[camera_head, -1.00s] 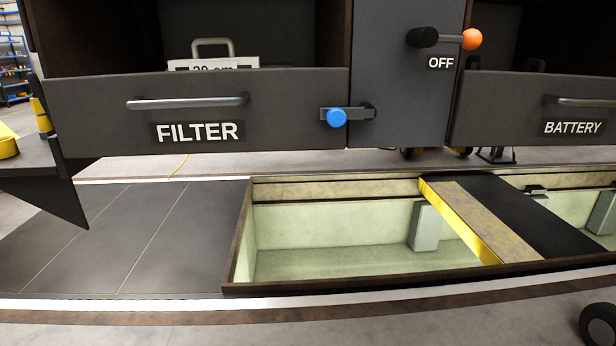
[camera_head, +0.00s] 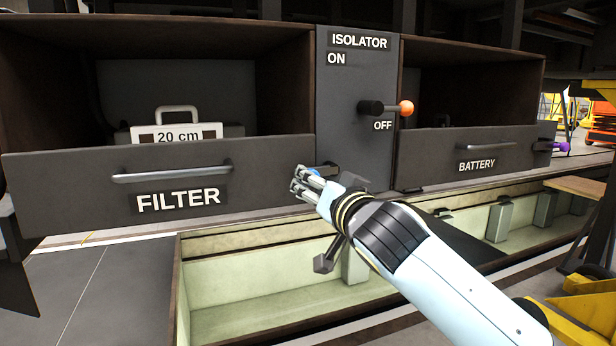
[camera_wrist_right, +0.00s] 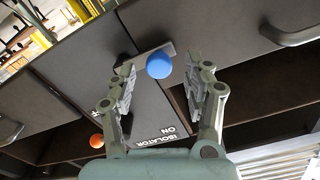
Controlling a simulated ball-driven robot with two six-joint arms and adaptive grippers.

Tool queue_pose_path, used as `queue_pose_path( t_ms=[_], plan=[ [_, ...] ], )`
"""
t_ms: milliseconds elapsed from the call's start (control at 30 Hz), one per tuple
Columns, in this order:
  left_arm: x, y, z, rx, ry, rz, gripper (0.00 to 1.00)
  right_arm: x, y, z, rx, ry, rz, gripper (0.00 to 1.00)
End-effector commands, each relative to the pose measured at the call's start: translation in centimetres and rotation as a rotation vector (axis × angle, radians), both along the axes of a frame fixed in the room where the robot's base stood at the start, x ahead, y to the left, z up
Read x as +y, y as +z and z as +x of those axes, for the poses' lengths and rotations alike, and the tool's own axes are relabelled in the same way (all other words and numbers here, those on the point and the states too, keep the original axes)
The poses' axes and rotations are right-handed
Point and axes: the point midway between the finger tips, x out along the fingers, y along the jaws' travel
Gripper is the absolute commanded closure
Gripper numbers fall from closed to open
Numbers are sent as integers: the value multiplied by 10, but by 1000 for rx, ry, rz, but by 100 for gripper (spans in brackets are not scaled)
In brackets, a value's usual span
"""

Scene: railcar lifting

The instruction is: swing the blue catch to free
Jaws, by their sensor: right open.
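The blue catch is a blue round knob (camera_wrist_right: 159,65) on a short grey bar, at the lower edge of the ISOLATOR panel (camera_head: 357,90) beside the FILTER drawer (camera_head: 90,185). In the head view only a sliver of its blue knob (camera_head: 314,171) shows behind my right gripper (camera_head: 302,182). My right gripper is open. In the right wrist view the knob lies between its two fingers, with gaps on both sides; I cannot tell how deep it sits between them. My left gripper is not in view.
A black lever with an orange ball (camera_head: 406,108) points right near the OFF label. The BATTERY drawer (camera_head: 440,165) is to the right. A case marked 20 cm (camera_head: 178,134) sits behind the FILTER drawer front. An open pit (camera_head: 230,320) lies below.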

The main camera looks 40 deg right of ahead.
Motion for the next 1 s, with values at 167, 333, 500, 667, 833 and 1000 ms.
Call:
queue_pose_path(
  t_ms=[167, 333, 500, 667, 833, 1000],
  plan=[
    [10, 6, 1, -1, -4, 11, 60, -7, 1, 28, 1, -1, -1, 48],
    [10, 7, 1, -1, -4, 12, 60, -9, 0, 39, 0, 0, -1, 48],
    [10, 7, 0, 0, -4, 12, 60, -9, -1, 40, 1, 0, -1, 48],
    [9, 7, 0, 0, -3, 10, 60, -9, -1, 40, 1, 0, -1, 56],
    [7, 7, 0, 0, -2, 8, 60, -9, -1, 40, 1, 0, -1, 79],
    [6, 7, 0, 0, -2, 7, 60, -9, -1, 40, 1, 0, -1, 100]
  ],
)
